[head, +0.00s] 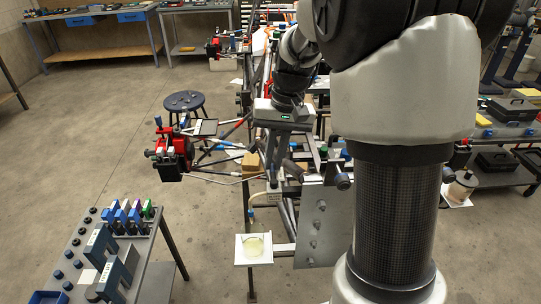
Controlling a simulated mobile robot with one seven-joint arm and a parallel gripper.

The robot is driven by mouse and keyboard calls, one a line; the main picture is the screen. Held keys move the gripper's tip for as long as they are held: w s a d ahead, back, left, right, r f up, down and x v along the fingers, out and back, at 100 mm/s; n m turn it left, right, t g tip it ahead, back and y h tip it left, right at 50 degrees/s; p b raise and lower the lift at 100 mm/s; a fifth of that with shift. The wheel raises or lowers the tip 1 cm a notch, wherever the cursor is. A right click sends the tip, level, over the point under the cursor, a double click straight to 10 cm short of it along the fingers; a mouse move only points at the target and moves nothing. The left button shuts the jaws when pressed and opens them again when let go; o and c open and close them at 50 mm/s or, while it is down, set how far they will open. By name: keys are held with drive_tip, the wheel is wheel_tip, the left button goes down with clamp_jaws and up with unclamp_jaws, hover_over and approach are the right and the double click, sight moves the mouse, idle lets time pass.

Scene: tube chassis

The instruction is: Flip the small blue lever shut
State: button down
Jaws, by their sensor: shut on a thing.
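My gripper (273,184) reaches down from the upper right to the middle of the tube chassis (312,222). Its long grey fingers are shut on a small part at their tips. The fingers hide most of that part, and I cannot tell whether it is the small blue lever. A small blue piece (251,213) shows on a pale hose just left of and below the fingertips. It is too small to tell whether it is the lever or how it is turned.
A grey metal plate (318,228) stands right of the fingers. A red unit (175,157) and thin tubes stick out at left. A table with blue-handled tools (125,219) stands at the lower left. A round stool (184,101) is behind. The floor at left is free.

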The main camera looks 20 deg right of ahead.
drive_tip(key=shift+d, duration=0.1)
drive_tip(key=c, duration=1.8)
unclamp_jaws()
